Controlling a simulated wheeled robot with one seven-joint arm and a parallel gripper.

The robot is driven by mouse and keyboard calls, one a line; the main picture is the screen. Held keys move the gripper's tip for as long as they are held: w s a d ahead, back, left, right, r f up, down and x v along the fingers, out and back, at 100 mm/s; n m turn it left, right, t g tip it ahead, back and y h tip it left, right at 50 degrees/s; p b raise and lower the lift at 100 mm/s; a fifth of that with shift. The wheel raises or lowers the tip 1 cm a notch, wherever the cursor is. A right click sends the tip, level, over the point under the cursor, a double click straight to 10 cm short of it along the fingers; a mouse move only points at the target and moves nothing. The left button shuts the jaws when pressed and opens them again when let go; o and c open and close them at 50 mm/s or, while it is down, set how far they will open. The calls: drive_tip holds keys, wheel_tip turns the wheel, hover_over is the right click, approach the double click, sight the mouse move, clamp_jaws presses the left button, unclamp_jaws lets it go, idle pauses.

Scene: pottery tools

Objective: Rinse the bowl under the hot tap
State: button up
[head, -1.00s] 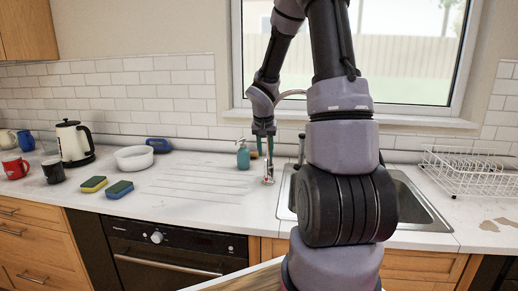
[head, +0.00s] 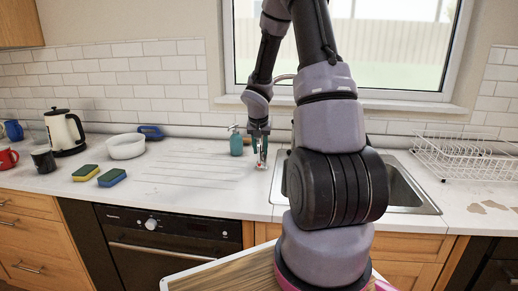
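A white bowl (head: 127,147) stands upright on the counter left of the sink, well apart from my gripper. My gripper (head: 260,146) points down at the sink's left edge, beside a small silver fitting with a red mark (head: 262,161). The fitting may be part of the hot tap, but it is too small to tell. Whether the fingers are open, or touch the fitting, is unclear. The sink (head: 405,195) is largely hidden behind my arm, and the spout is not clearly visible.
A teal soap bottle (head: 236,142) stands just left of my gripper. Two sponges (head: 86,172) (head: 112,178), a blue item (head: 150,131), a kettle (head: 65,132), a dark mug (head: 43,160) and a red mug (head: 6,158) are farther left. A wire dish rack (head: 465,155) stands right of the sink.

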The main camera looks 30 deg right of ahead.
drive_tip(key=shift+s+d+f, duration=0.45)
drive_tip(key=shift+s+d, duration=0.1)
drive_tip(key=shift+d, duration=0.25)
drive_tip(key=shift+s+d+f, duration=0.4)
drive_tip(key=shift+s+d, duration=0.15)
drive_tip(key=shift+d, duration=0.2)
idle(3.6)
drive_tip(key=w+a+r, duration=0.2)
drive_tip(key=a+r, duration=0.1)
drive_tip(key=r, duration=0.6)
drive_tip(key=shift+w+a+r, duration=0.3)
drive_tip(key=shift+r, duration=0.05)
idle(0.8)
idle(0.3)
